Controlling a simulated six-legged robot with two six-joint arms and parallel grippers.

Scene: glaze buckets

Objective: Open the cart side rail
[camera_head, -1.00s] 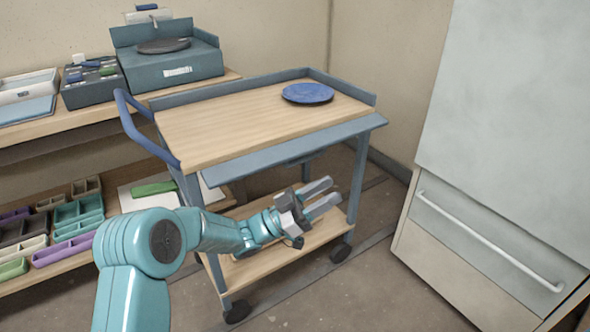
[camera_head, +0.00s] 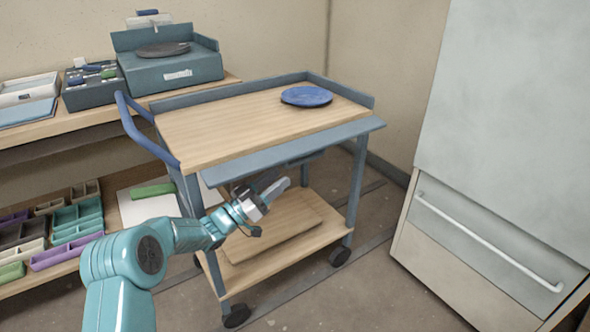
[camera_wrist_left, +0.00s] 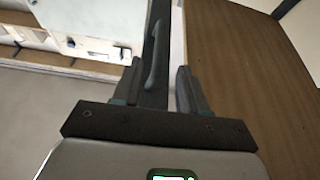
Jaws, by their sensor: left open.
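The cart (camera_head: 250,130) has a wood top with a blue-grey raised edge at the back and right. Its side rail (camera_head: 300,149) is a long blue-grey panel along the near edge, lying outward and sloping below the wood top. My left gripper (camera_head: 276,184) is open below the rail, above the lower shelf, with no visible contact. In the left wrist view the open fingers (camera_wrist_left: 159,80) stand on either side of a dark strip with a raised bar; I cannot tell if this is the rail. My right gripper is not in view.
A blue plate (camera_head: 306,96) lies on the cart top. A blue push handle (camera_head: 145,135) is at the cart's left end. The lower shelf (camera_head: 280,240) is below my gripper. A workbench stands left, and a large pale cabinet (camera_head: 500,190) right.

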